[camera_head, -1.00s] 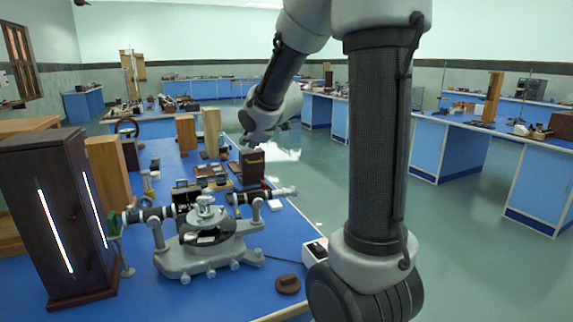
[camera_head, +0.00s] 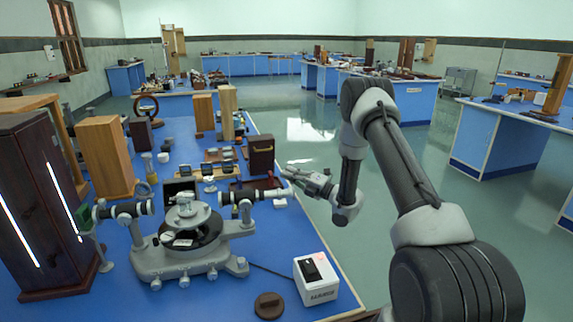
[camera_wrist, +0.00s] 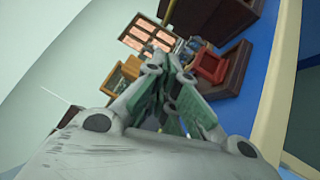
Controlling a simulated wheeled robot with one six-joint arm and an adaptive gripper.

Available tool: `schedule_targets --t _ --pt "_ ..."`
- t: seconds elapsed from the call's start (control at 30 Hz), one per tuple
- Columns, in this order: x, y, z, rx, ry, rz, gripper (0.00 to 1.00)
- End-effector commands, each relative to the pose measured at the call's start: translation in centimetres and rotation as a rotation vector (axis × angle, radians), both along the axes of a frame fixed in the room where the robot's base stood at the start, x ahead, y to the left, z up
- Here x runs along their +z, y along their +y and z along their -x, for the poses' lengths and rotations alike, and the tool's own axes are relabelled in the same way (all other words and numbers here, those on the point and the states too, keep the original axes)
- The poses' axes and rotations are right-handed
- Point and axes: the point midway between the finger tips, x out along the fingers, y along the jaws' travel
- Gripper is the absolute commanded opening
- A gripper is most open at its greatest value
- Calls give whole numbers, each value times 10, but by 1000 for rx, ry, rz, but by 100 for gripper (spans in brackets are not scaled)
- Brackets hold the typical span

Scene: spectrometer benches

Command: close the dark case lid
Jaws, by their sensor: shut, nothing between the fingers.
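A dark brown upright panel or box (camera_head: 260,155), which looks like the raised case lid, stands near the right edge of the blue bench. A low reddish-brown base (camera_head: 245,184) lies at its foot. In the wrist view a dark brown piece (camera_wrist: 236,66) with a red square face (camera_wrist: 210,66) lies right of my fingers; I cannot tell for sure that it is the same case. My gripper (camera_head: 287,173) is shut and empty, to the right of the panel and apart from it. Its fingers (camera_wrist: 161,68) also show in the wrist view.
A grey spectrometer (camera_head: 190,240) stands in front of the case, its telescope (camera_head: 250,194) reaching toward the bench edge. A white switch box (camera_head: 315,278) and a brown disc (camera_head: 269,305) sit nearer. Wooden blocks (camera_head: 228,112) stand behind. The floor to the right is clear.

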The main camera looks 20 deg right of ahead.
Motion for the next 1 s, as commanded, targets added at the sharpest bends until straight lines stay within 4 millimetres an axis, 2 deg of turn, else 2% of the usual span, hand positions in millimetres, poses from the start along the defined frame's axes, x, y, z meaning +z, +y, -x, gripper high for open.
schedule_targets --t 0.47,0.7,1.0 --pt "20 67 -65 2 1 1 0" --pt "28 63 -96 -1 2 0 0" --pt "30 62 -102 -1 4 0 0"
